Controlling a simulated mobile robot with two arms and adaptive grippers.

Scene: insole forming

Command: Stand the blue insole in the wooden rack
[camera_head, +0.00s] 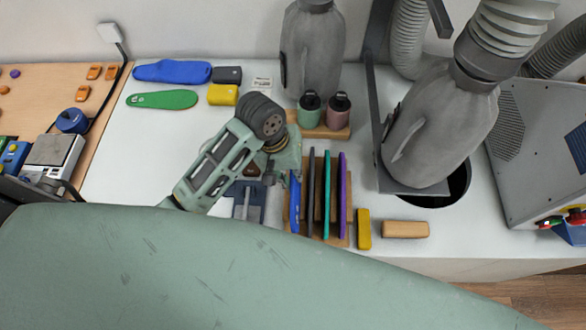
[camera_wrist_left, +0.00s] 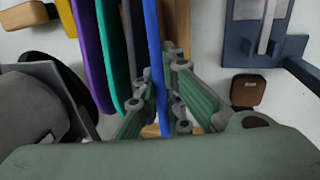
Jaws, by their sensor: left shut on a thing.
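The wooden rack (camera_head: 319,190) stands on the white table in the head view, with insoles upright in it side by side: dark grey (camera_head: 310,195), teal (camera_head: 327,195) and purple (camera_head: 343,195). A blue insole (camera_head: 295,205) stands on edge at the rack's left side. In the left wrist view my left gripper (camera_wrist_left: 158,84) is shut on this blue insole (camera_wrist_left: 154,40), with a finger on each side. Whether its lower edge is fully seated in the slot is hidden. In the head view the fingertips are hidden behind my arm. My right gripper is not in view.
Another blue insole (camera_head: 172,72) and a green one (camera_head: 162,99) lie flat at the back left. Close to the rack are a yellow block (camera_head: 364,229), a tan block (camera_head: 405,229), a holder with two bottles (camera_head: 325,132) and a blue-grey fixture (camera_head: 246,200). A grey machine stands right.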

